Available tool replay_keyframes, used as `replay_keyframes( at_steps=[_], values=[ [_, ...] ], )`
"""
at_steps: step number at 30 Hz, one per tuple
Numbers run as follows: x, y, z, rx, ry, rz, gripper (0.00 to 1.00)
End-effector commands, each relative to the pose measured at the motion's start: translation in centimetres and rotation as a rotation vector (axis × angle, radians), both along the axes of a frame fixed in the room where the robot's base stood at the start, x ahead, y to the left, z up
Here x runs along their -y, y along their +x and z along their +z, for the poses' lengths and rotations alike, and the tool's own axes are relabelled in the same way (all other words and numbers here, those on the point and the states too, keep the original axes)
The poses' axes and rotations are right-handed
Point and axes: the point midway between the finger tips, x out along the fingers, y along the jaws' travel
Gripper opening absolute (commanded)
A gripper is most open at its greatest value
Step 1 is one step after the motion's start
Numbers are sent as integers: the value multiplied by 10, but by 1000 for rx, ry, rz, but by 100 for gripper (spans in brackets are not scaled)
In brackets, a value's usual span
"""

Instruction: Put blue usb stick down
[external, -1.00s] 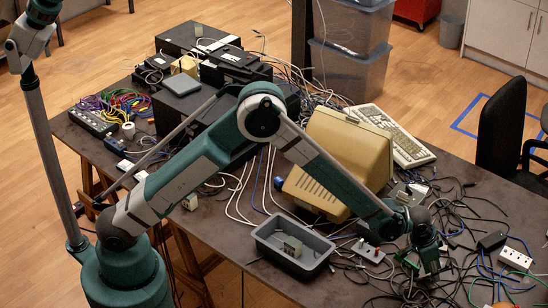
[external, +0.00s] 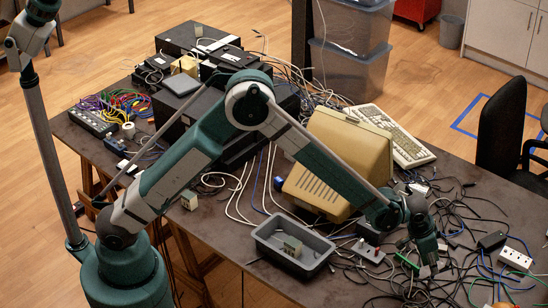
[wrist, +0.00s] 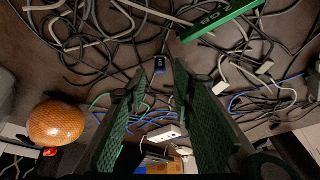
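My gripper (external: 428,262) is low over the tangle of cables at the right front of the table. In the wrist view its two green padded fingers (wrist: 157,100) stand apart, with nothing held between them. A small dark item with a blue edge (wrist: 160,64) lies among the cables beyond the fingertips; it may be the blue usb stick, but it is too small to be sure. A green stick marked with "GB" lettering (wrist: 222,18) lies on the table at the top of the wrist view; it also shows left of my gripper in the external view (external: 405,261).
A grey tray (external: 262,243) holding a small module stands left of my gripper. A beige monitor (external: 335,165) stands behind. A white power strip (external: 515,259) lies to the right. Cables cover most of the table here. An orange ball (wrist: 57,123) shows in the wrist view.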

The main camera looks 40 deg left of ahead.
Motion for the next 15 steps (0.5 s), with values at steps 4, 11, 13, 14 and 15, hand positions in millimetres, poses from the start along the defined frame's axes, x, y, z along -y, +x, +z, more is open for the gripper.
replay_keyframes(
  at_steps=[4,11,13,14,15],
  values=[
    [-5,-5,19,0,0,0,26],
    [-13,-13,45,0,0,0,26],
    [-15,-15,51,0,0,0,26],
    [-15,-16,54,0,0,0,26],
    [-16,-17,57,0,0,0,26]
  ],
)
